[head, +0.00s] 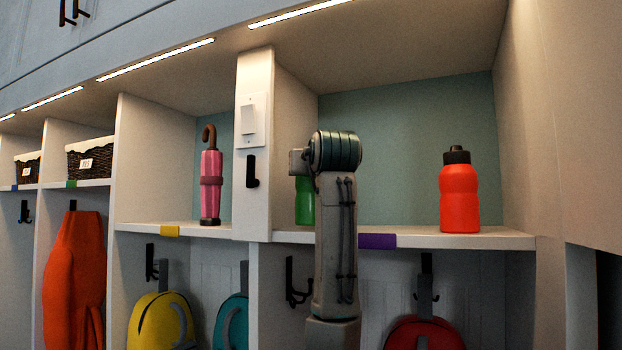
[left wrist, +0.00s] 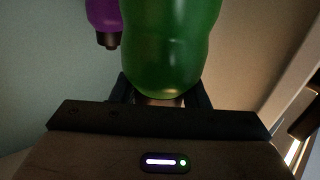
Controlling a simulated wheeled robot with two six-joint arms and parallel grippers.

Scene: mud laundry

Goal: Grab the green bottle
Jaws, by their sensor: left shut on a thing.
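The green bottle (head: 304,200) is on the upper shelf in the head view, at the left side of the right compartment. It is mostly hidden behind my arm. In the left wrist view the green bottle (left wrist: 172,45) is large and close, its narrow end between the fingers. My left gripper (left wrist: 160,101) is shut on it near that end. In the head view the gripper's fingers are hidden behind my wrist. My right gripper is not in view.
A red bottle (head: 459,195) with a black cap stands further right on the shelf (head: 440,240). A purple bottle (left wrist: 103,14) shows beside the green one in the wrist view. A divider (head: 253,190) separates a pink umbrella (head: 211,180) to the left. Hooks and bags are below.

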